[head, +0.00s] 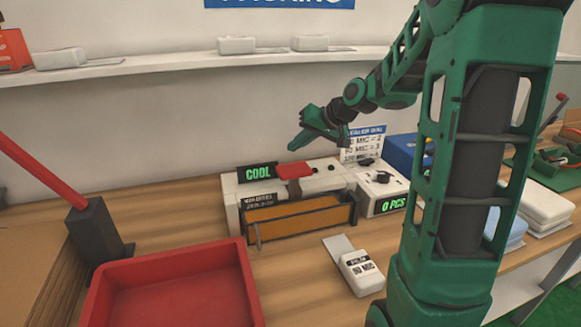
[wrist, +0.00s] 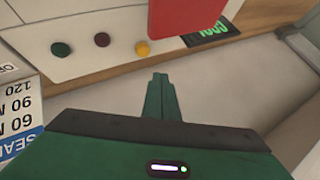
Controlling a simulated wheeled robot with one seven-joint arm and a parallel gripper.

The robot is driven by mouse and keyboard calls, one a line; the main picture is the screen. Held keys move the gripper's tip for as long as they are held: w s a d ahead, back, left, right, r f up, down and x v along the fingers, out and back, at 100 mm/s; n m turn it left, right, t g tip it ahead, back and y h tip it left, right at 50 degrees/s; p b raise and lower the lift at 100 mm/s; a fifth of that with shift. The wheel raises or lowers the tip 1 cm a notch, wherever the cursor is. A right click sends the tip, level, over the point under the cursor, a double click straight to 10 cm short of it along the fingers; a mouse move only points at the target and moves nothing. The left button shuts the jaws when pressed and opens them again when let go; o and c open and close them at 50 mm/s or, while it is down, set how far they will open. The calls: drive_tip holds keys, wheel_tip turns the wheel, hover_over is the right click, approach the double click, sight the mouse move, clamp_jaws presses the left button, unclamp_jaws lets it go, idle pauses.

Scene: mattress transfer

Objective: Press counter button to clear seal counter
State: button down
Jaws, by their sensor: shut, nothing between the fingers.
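The white counter box (head: 368,200) stands at the right end of the white sealer (head: 325,178). Its green display (head: 393,205) reads 0 PCS, and a dark round control (head: 382,178) is on its top. I cannot tell which control is the counter button. My gripper (head: 297,146) is shut and empty, above and behind the sealer, left of the dial chart. In the wrist view its closed fingers (wrist: 160,78) point toward the sealer's red pad (wrist: 186,15) and touch nothing visible. The red pad (head: 295,170) sits beside a display (head: 257,173) reading COOL.
A dial chart (head: 364,143) stands behind the counter box. An orange-brown tray (head: 300,217) lies before the sealer. A small labelled white packet (head: 361,272) is in front. A red bin (head: 170,290) and red lever (head: 40,170) are at left. A blue box (head: 402,155) is at right.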

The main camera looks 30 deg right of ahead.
drive_tip(key=shift+r, duration=1.05)
